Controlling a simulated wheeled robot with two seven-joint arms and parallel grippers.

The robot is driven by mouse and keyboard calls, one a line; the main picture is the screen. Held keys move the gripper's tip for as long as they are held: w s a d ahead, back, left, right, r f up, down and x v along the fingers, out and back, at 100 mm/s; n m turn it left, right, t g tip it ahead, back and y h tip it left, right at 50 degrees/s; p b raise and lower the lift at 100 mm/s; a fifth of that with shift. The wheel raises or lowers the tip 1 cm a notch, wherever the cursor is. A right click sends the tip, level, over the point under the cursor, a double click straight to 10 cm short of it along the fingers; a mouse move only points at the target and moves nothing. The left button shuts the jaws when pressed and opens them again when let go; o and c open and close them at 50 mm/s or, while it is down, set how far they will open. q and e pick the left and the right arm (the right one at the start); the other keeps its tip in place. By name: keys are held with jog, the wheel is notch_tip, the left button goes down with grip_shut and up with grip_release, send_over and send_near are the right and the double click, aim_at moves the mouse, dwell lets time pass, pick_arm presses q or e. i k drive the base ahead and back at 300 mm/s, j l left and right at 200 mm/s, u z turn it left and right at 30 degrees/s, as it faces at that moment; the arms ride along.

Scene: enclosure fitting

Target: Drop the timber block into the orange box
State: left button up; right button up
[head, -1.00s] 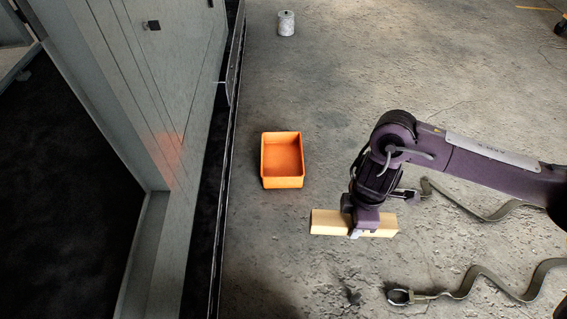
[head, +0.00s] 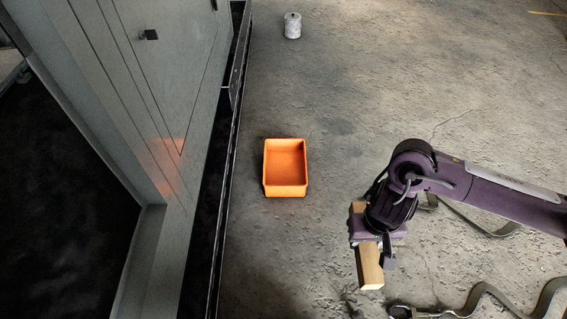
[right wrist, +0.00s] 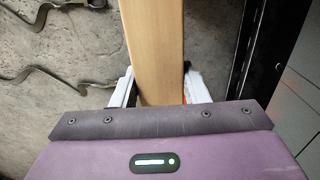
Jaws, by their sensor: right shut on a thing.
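The timber block (head: 369,267) is a pale wooden bar held in my right gripper (head: 374,241), to the right of and nearer than the orange box. In the right wrist view the block (right wrist: 152,45) runs lengthwise between the two white fingers (right wrist: 155,90), which close on its sides. The orange box (head: 285,168) is open-topped, stands on the floor and looks empty. In the right wrist view only a small bit of orange shows beside the right finger. My left gripper is not in view.
A grey cabinet wall (head: 150,120) and a dark rail (head: 228,150) run along the left of the box. A ribbed strap (head: 490,295) lies on the floor at the lower right. A pale canister (head: 292,26) stands at the back. Floor around the box is clear.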

aim_at(279, 178)
jog(key=i+l+u, duration=0.5)
jog(key=i, duration=0.35)
jog(key=i+l+u, duration=0.45)
jog(key=i+l, duration=0.3)
